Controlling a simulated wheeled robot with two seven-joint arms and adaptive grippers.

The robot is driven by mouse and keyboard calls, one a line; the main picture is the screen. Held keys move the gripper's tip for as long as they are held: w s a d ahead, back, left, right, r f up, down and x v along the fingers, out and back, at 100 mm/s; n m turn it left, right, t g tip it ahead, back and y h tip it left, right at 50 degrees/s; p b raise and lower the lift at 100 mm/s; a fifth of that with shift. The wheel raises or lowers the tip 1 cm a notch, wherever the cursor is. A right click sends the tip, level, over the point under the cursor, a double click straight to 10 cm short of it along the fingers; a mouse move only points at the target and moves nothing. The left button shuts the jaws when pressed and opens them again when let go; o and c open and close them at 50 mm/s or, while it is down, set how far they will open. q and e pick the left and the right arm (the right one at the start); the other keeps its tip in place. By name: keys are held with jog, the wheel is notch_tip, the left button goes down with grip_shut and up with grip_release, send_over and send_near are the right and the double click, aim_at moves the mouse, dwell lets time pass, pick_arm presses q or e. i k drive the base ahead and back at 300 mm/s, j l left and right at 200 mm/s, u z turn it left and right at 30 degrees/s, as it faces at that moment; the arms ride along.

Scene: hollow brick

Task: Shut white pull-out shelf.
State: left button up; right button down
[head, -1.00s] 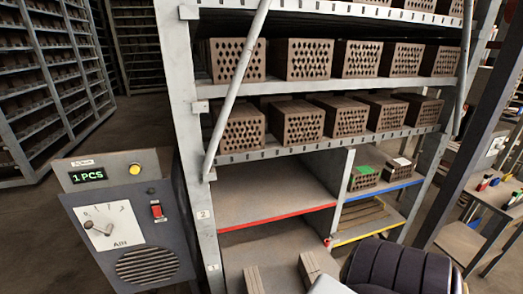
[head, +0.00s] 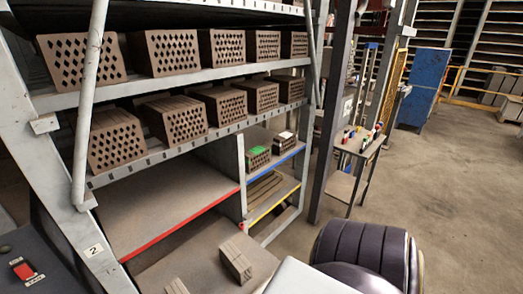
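No shelf with a clearly white front edge shows. Below the red-edged shelf (head: 165,205) is a lower board (head: 195,258) with two small bricks on it, one (head: 236,260) near its middle and one (head: 177,287) cut off by the bottom of the picture. That board's front edge is out of view or hidden by my own body, so I cannot tell its colour or how far it is out. Neither of my grippers is in view; dark padded and white parts, apparently mine, fill the bottom right of centre.
Hollow bricks (head: 118,138) fill the two upper shelves. Right of the divider are a blue-edged shelf (head: 285,158) with two bricks and a yellow-edged shelf (head: 272,206). A grey control box (head: 40,265) stands at lower left. A small table (head: 358,145), a blue cabinet (head: 425,85) and open floor (head: 450,190) lie right.

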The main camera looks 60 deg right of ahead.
aim_at(213, 275)
jog(key=z, duration=1.6)
